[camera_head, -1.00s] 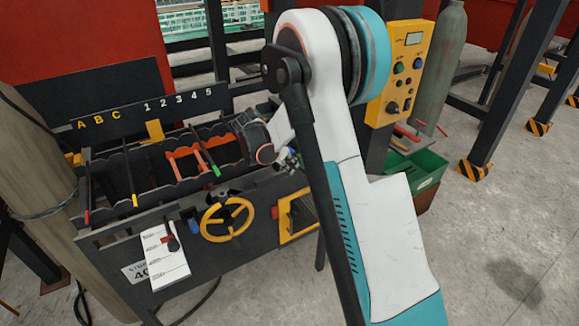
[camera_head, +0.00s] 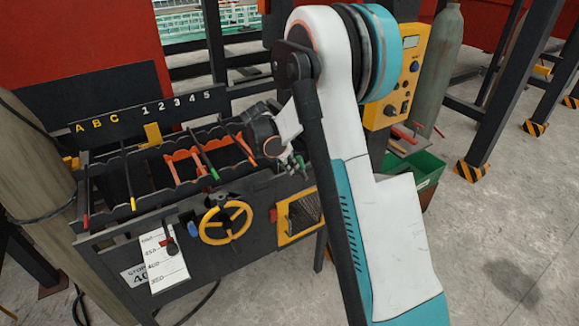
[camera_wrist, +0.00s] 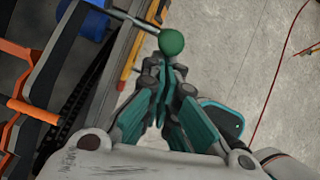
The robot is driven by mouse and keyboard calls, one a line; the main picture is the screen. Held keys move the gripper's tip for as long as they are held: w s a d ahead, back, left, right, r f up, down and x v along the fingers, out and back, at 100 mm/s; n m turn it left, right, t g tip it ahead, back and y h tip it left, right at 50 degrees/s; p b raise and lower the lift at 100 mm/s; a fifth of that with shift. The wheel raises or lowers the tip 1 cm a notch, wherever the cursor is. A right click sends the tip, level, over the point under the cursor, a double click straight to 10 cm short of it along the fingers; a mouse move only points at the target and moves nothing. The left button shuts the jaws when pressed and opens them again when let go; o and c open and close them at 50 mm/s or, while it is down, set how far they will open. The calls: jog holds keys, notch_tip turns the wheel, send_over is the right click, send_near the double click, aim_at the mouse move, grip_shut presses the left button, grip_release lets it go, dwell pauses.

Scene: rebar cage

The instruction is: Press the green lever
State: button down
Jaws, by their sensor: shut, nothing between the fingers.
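The green lever shows in the wrist view as a green ball knob (camera_wrist: 171,42) on a thin metal rod that comes in from the upper left. My gripper (camera_wrist: 164,66) is shut and empty, its fingertips just below the knob in the picture. I cannot tell whether they touch it. In the head view my gripper (camera_head: 300,166) is small and hangs at the right end of the dark bench (camera_head: 110,250). The lever knob is not clearly distinguishable there.
The bench carries a yellow handwheel (camera_head: 226,220), slotted racks and rods with coloured tips. A yellow control box (camera_head: 405,75) and a green bin (camera_head: 428,170) stand to the right. In the wrist view, bare concrete floor (camera_wrist: 235,45) lies right of the knob.

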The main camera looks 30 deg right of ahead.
aim_at(299, 159)
jog(key=shift+d+r+y+p, duration=0.35)
jog(key=shift+d+r+y, duration=0.05)
jog(key=shift+d+y, duration=0.4)
jog(key=shift+d+r+y+p, duration=0.35)
jog(key=shift+d+r+y, duration=0.05)
jog(key=shift+d+y, duration=0.35)
jog(key=d+f+y+b, duration=0.1)
jog(key=d+f+y, duration=0.1)
jog(key=d, duration=1)
jog(key=shift+w+f+y, duration=0.2)
jog(key=shift+f+y, duration=0.05)
jog(key=shift+y, duration=0.5)
dwell(0.3)
